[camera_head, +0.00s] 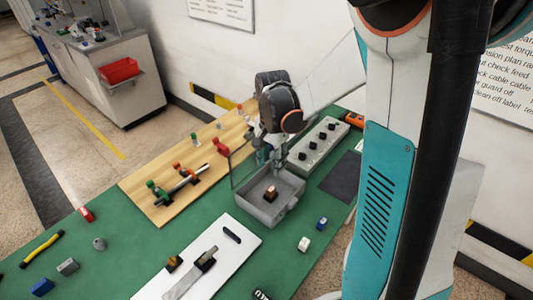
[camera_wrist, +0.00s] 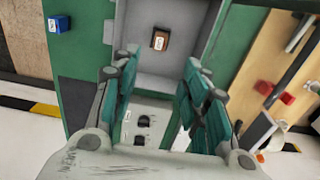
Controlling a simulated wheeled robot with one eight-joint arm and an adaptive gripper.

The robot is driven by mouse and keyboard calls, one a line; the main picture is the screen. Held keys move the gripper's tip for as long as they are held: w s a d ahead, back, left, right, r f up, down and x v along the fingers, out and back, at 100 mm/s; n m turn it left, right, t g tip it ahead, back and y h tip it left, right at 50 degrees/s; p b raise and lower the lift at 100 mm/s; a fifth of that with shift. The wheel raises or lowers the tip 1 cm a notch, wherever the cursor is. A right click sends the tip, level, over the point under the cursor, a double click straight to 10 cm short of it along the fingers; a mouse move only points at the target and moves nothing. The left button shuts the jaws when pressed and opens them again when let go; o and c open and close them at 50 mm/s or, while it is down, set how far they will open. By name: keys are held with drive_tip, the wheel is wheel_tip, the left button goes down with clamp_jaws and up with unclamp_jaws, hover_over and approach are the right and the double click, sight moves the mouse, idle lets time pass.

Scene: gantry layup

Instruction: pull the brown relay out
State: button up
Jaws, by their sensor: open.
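The brown relay (camera_head: 270,193) sits on the floor of a grey open box (camera_head: 290,208). In the wrist view the relay (camera_wrist: 160,39) shows a white label on its face and lies beyond my fingertips, inside the box (camera_wrist: 190,62). My gripper (camera_head: 275,160) hangs over the box's back edge in the head view. In the wrist view my gripper (camera_wrist: 155,75) has its teal fingers apart with nothing between them. It does not touch the relay. I cannot tell how the relay is seated.
A grey strip with several black knobs (camera_head: 317,145) lies behind the box. A wooden board (camera_head: 185,165) with clamps and a rod is to the left. A white board (camera_head: 205,265) lies in front. Blue (camera_head: 321,223) and white (camera_head: 304,244) blocks stand to the right on the green table.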

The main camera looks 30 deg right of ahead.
sight(271, 188)
wheel_tip(271, 188, down, 13)
drive_tip(key=b, duration=0.4)
drive_tip(key=shift+b, duration=0.3)
drive_tip(key=c, duration=0.9)
clamp_jaws()
